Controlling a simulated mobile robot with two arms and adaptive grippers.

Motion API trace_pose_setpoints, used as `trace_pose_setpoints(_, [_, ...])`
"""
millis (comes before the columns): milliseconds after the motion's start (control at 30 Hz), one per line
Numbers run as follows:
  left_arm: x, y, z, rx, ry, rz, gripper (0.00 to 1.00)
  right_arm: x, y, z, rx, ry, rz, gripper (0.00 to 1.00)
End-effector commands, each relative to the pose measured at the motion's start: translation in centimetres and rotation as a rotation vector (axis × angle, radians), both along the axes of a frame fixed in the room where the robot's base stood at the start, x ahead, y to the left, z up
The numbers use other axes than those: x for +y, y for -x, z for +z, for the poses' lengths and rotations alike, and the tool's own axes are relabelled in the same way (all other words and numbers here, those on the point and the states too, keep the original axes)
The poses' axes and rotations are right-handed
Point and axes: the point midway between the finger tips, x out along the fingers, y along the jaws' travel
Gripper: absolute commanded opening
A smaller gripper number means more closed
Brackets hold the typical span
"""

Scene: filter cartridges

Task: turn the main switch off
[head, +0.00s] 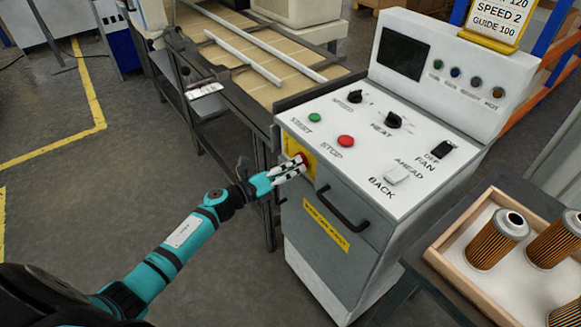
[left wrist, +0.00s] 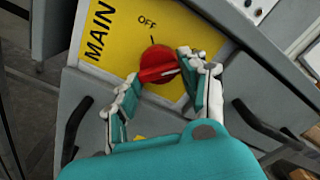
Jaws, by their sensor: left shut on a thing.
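The main switch is a red rotary knob (left wrist: 157,62) on a yellow plate (left wrist: 118,30) marked MAIN and OFF. In the head view the knob (head: 303,159) shows partly behind my fingers, on the left side of the white control cabinet. My left gripper (head: 292,170) reaches it from the left. In the left wrist view its fingers (left wrist: 160,92) are on either side of the knob, shut on it. The knob's grip bar lies across the plate, and the OFF mark is above it. Its exact pointing is hard to tell. My right gripper is not in view.
The cabinet (head: 330,270) has a black handle (head: 342,208) below the switch. Its top carries a green START button (head: 314,118), a red STOP button (head: 345,141) and dials. A conveyor (head: 262,60) stands behind. A wooden tray (head: 450,268) of filter cartridges is at right.

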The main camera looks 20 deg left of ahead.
Motion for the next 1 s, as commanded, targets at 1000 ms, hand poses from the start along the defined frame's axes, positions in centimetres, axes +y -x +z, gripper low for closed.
trace_pose_setpoints(1000, [0.0,0.0,0.4,0.42,0.723,0.002,0.12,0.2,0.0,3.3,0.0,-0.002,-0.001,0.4])
